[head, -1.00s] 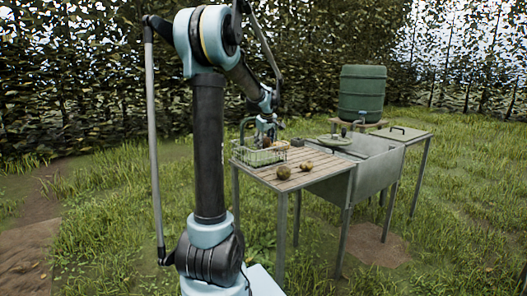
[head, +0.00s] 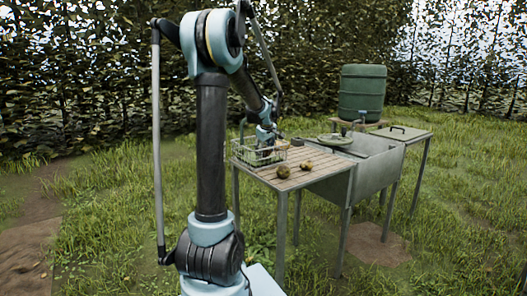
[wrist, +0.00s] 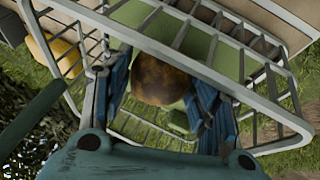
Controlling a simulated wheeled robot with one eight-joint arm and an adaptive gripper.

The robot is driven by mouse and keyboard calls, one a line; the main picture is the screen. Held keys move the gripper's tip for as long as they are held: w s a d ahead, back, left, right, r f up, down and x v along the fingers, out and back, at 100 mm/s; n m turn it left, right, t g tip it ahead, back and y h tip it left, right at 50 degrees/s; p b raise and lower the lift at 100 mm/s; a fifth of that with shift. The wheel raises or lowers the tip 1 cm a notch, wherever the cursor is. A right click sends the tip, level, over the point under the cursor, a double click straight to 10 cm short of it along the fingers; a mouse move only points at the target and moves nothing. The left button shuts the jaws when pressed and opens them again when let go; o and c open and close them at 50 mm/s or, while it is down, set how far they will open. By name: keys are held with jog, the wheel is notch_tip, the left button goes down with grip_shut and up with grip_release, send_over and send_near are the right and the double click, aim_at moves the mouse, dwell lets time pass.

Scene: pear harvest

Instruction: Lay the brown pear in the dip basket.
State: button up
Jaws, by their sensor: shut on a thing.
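My gripper (wrist: 160,105) is shut on the brown pear (wrist: 163,79), with one blue finger on each side of it. The pear is round and mottled brown. The wire basket (wrist: 240,22) surrounds the pear in the wrist view, and light green surfaces show beneath it. Whether the pear touches the basket's bottom is not clear. In the head view the basket (head: 247,163) stands at the left end of the slatted table, with my gripper (head: 266,141) down at it. The pear is hidden there.
Two brownish pears, a nearer one (head: 283,171) and a farther one (head: 306,165), lie on the slatted table (head: 308,178) right of the basket. A metal sink (head: 365,172) and a green barrel (head: 362,93) stand further right. Something yellow (wrist: 62,52) shows at the wrist view's left.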

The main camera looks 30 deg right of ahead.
jog(key=shift+f, duration=0.1)
jog(key=o, duration=1.3)
jog(key=shift+c, duration=0.2)
jog(key=shift+r, duration=0.4)
jog(key=v, duration=1.2)
jog(key=shift+r, duration=0.25)
